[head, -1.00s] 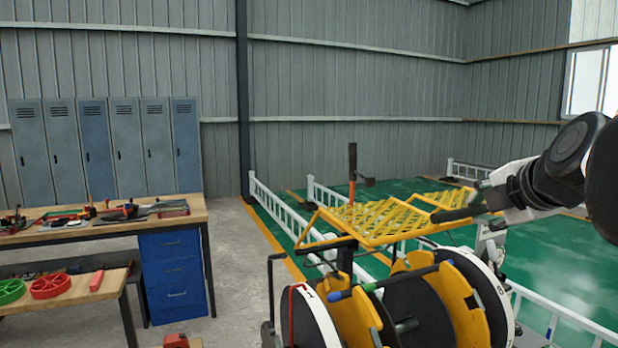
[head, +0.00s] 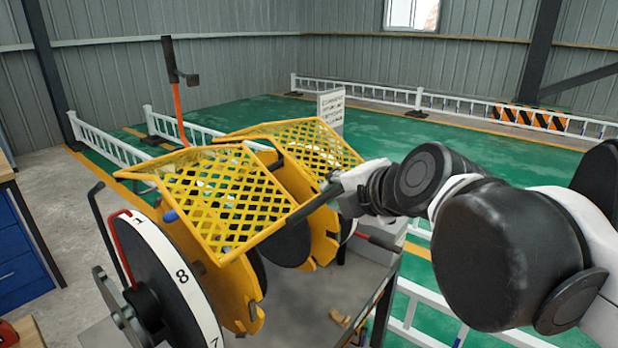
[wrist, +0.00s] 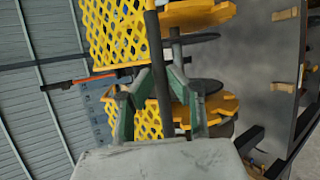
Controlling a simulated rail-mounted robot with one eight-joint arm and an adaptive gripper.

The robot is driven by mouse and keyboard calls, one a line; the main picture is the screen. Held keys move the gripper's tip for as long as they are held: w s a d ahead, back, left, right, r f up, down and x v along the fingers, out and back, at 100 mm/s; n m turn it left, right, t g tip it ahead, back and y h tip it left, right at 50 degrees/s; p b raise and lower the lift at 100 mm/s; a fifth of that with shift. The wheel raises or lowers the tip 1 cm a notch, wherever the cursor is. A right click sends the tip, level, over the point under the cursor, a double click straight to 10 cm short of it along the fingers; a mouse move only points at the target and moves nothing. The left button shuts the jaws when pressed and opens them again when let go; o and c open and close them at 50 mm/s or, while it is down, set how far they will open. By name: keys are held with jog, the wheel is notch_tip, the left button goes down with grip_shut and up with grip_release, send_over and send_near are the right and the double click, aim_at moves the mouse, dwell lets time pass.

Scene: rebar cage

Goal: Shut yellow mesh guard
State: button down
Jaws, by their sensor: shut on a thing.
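The yellow mesh guard (head: 222,192) has two mesh panels in a yellow frame. In the head view it slopes down toward me over the yellow-and-black reel assembly. A dark bar (head: 287,222) runs along its near edge. My gripper (head: 334,189) is at the right end of this bar, at the guard's near side. In the wrist view, the fingers of my gripper (wrist: 162,72) are closed around the dark bar (wrist: 156,60), with the mesh (wrist: 118,35) to its left. The contact at the fingertips is small and partly hidden in the head view.
The numbered white-rimmed wheel (head: 165,285) and a crank handle (head: 110,235) stand at the left of the machine. An orange post (head: 180,115) rises behind the guard. White railings (head: 455,105) edge the green floor. A blue drawer cabinet (head: 20,255) is at far left.

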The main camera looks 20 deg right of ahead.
jog(key=shift+f, duration=0.2)
jog(key=c, duration=1.7)
grip_release()
jog(key=shift+s+r, duration=0.1)
jog(key=shift+v, duration=3.65)
